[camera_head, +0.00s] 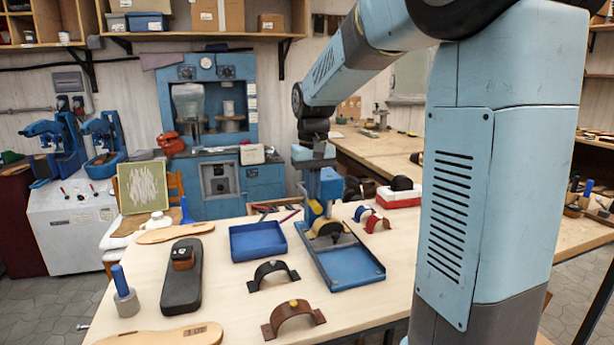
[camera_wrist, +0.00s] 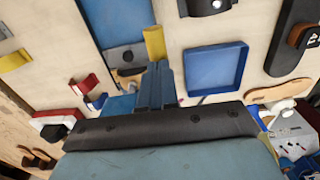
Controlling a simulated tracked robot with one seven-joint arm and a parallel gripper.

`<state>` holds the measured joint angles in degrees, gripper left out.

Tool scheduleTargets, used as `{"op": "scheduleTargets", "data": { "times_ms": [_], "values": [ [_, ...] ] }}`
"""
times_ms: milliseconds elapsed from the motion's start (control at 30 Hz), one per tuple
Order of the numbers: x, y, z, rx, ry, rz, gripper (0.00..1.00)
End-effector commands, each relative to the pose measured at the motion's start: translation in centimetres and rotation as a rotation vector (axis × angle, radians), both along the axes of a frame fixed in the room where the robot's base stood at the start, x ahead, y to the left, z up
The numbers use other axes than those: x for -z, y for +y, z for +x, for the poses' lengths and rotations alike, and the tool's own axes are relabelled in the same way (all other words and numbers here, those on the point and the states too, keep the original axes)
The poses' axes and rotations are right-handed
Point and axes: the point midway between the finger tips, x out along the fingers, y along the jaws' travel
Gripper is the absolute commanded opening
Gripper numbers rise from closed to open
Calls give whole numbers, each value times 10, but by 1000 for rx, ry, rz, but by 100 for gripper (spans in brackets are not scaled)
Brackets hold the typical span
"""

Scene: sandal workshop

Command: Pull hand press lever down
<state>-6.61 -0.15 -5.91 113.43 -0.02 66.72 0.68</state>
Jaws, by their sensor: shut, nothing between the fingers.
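The hand press stands on the worktable; its blue tray-like base (camera_head: 352,268) is in front, also at the top of the wrist view (camera_wrist: 112,20). Its blue upright body (camera_head: 331,186) is partly hidden by my gripper. A yellow grip, apparently the lever's end, shows in the wrist view (camera_wrist: 155,43). My gripper's fingers (camera_wrist: 155,72) are shut and empty, pointing down over the press. The fingertips lie right beside the yellow grip; I cannot tell whether they touch it. In the head view the lever is hard to separate from the press and gripper.
A blue tray (camera_head: 258,241) lies left of the press, with leather straps (camera_head: 294,316), a dark sandal (camera_head: 182,277) and soles (camera_head: 175,233) around it. Red and blue straps (camera_head: 374,219) and a red-white box (camera_head: 399,195) stand close on the right.

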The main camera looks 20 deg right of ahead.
Motion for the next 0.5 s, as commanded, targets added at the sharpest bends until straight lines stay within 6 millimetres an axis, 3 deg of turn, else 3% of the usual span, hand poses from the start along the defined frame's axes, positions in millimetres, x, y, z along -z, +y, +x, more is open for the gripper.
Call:
{"op": "scheduleTargets", "data": {
  "times_ms": [167,500],
  "values": [
    [-2,0,1,0,0,0,0],
    [-33,0,9,0,-1,0,0]
  ]
}}
